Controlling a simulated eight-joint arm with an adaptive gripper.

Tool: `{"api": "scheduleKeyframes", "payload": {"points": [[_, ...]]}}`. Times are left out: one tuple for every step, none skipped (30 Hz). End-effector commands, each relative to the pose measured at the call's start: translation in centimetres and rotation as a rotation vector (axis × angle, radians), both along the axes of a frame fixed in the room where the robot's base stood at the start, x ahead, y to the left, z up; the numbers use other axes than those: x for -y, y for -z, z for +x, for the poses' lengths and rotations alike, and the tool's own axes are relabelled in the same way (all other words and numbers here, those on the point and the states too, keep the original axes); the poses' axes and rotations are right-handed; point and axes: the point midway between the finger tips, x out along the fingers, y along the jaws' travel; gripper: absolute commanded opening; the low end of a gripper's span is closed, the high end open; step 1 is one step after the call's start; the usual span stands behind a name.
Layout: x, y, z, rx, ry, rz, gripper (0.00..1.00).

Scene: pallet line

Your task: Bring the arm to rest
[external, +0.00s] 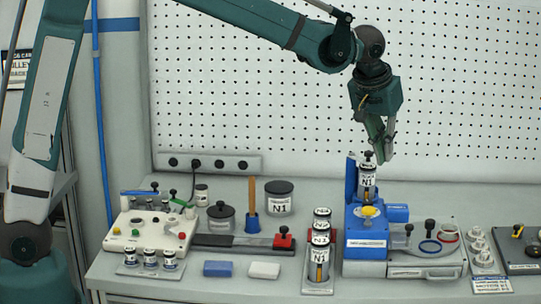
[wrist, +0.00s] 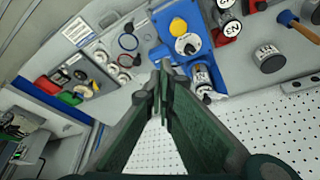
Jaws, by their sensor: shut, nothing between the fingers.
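My gripper (external: 386,156) hangs pointing down above the bench, over the blue station. It is shut and empty. In the wrist view its two dark green fingers meet at the tips (wrist: 162,66). A canister labelled N1 (external: 367,180) with a black knob stands upright in the blue station (external: 366,222). The fingertips are close to its knob in the external view, slightly right of it; whether they touch cannot be told there. In the wrist view the canister (wrist: 202,78) lies right of the fingertips, with a gap between them.
Right are a grey fixture (external: 425,240) and small posts. A pegboard (external: 450,90) rises behind.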

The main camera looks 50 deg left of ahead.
Motion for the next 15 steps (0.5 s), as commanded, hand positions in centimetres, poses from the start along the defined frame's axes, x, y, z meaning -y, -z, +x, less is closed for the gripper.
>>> {"api": "scheduleKeyframes", "payload": {"points": [[-0.8, -0.4, -0.9, 0.003, 0.003, -0.001, 0.00], [-1.1, -0.6, -1.4, 0.005, 0.006, -0.002, 0.00], [-1.6, -1.0, -2.0, 0.008, 0.012, -0.002, 0.00], [-2.0, -1.2, -2.5, 0.011, 0.016, -0.003, 0.00], [-2.4, -1.5, -2.9, 0.014, 0.019, -0.003, 0.00], [-2.9, -1.8, -3.6, 0.016, 0.023, -0.004, 0.00], [-3.3, -2.0, -4.1, 0.018, 0.027, -0.004, 0.00], [-3.7, -2.2, -4.6, 0.020, 0.030, -0.004, 0.00], [-4.2, -2.5, -5.2, 0.023, 0.035, -0.005, 0.00], [-4.5, -2.7, -5.8, 0.025, 0.038, -0.006, 0.00], [-4.8, -2.9, -6.3, 0.027, 0.042, -0.006, 0.00], [-5.3, -3.1, -6.9, 0.031, 0.047, -0.007, 0.00], [-5.6, -3.3, -7.4, 0.034, 0.051, -0.007, 0.00], [-6.0, -3.4, -7.9, 0.036, 0.053, -0.007, 0.00], [-6.5, -3.6, -8.7, 0.039, 0.058, -0.007, 0.00]]}}
